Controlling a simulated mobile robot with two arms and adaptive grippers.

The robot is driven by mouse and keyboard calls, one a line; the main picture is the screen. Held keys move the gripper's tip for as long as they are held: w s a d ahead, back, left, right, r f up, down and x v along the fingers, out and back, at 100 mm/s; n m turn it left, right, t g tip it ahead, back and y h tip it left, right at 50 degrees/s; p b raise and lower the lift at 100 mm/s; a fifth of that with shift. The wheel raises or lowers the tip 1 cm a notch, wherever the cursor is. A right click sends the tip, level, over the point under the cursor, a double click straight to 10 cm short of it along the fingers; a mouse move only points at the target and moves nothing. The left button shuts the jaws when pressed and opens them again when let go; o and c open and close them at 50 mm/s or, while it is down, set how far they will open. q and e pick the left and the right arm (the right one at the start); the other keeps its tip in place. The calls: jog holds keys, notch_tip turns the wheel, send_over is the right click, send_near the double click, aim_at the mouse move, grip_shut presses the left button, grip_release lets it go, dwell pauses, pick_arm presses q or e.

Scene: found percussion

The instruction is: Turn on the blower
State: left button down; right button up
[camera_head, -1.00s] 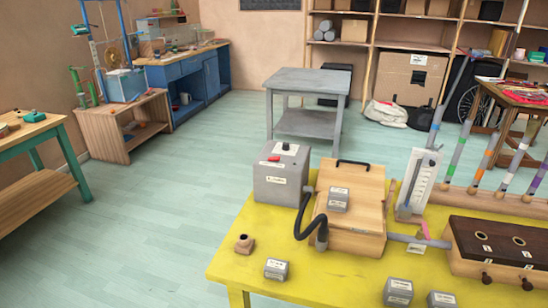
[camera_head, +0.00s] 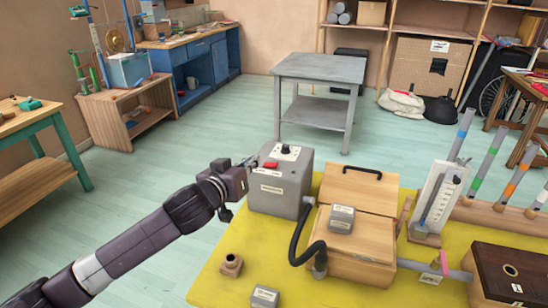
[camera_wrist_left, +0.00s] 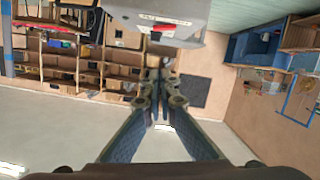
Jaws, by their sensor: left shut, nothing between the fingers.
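My right gripper is not in view.
The yellow table (camera_head: 215,283) also holds a wooden box (camera_head: 350,256), a white gauge (camera_head: 433,200), small grey blocks and a dark wooden chest (camera_head: 500,265). A grey side table (camera_head: 320,68) stands behind. Open floor lies to the left.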

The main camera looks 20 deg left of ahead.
pick_arm(q)
jog(key=p, duration=0.2)
send_over(270, 172)
jog(key=shift+a+f, duration=0.25)
jog(key=shift+f, duration=0.3)
jog(key=shift+a+f, duration=0.2)
jog(key=shift+f, duration=0.35)
jog(key=f, duration=0.2)
jog(key=shift+d+f, duration=0.3)
jog(key=shift+f, duration=0.05)
jog(key=shift+d+f, duration=0.1)
jog(key=shift+f, duration=0.6)
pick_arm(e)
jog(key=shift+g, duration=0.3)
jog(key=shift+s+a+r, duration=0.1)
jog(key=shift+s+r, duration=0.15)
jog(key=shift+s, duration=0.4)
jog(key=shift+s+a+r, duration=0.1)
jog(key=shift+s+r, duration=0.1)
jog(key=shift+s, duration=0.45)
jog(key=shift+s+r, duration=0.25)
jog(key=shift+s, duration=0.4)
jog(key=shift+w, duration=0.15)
